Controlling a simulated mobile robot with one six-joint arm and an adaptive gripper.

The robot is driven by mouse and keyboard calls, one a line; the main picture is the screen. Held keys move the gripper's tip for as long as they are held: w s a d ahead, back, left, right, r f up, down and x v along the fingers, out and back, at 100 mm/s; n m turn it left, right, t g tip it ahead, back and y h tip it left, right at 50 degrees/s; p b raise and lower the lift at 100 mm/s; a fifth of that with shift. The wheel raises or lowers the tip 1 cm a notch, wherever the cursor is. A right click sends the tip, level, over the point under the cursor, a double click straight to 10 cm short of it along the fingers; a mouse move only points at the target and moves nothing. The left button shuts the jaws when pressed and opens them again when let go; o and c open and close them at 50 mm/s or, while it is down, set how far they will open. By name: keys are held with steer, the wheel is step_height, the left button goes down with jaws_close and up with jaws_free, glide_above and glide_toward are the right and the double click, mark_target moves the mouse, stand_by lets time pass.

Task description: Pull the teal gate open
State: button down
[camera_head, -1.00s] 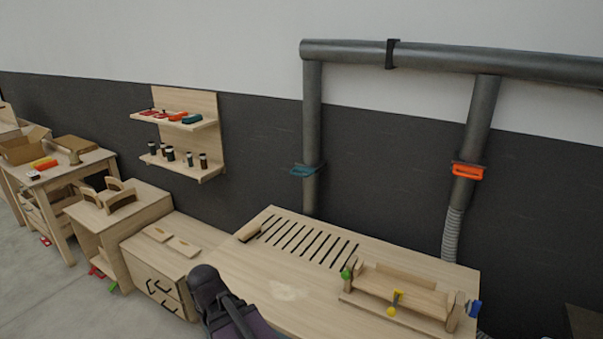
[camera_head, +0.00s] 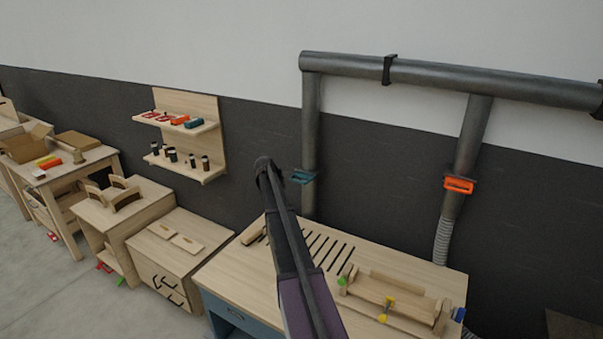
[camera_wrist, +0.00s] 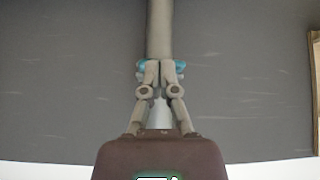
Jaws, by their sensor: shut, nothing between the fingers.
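The teal gate (camera_head: 304,177) is a small handle-like piece on the left vertical grey pipe (camera_head: 311,120), above the slotted bench. In the wrist view, the teal gate (camera_wrist: 143,66) shows at both sides of my fingertips, its middle hidden behind them. My gripper (camera_wrist: 160,70) is shut and empty, lined up with the pipe and gate. Whether the fingertips touch the gate I cannot tell. In the head view my arm reaches up to just left of the gate, and the fingers cannot be made out there.
An orange gate (camera_head: 459,185) sits on the right vertical pipe. The slotted bench (camera_head: 235,272) stands below, with a wooden jig (camera_head: 400,292) at its right. A wall shelf (camera_head: 205,172) with small bottles is left of my arm. The wall around the pipe is clear.

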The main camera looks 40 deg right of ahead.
mark_target(306, 174)
steer(key=w+d+r+m+h+p, duration=0.1)
steer(key=w+d+r, duration=0.2)
steer(key=d, duration=0.6)
steer(key=shift+m, duration=0.3)
steer(key=shift+d+f, duration=0.1)
steer(key=b+x, duration=0.7)
steer(key=x, duration=0.2)
steer(key=shift+w+d+f, duration=0.15)
steer(key=shift+d+f, duration=0.05)
steer(key=shift+d, duration=0.05)
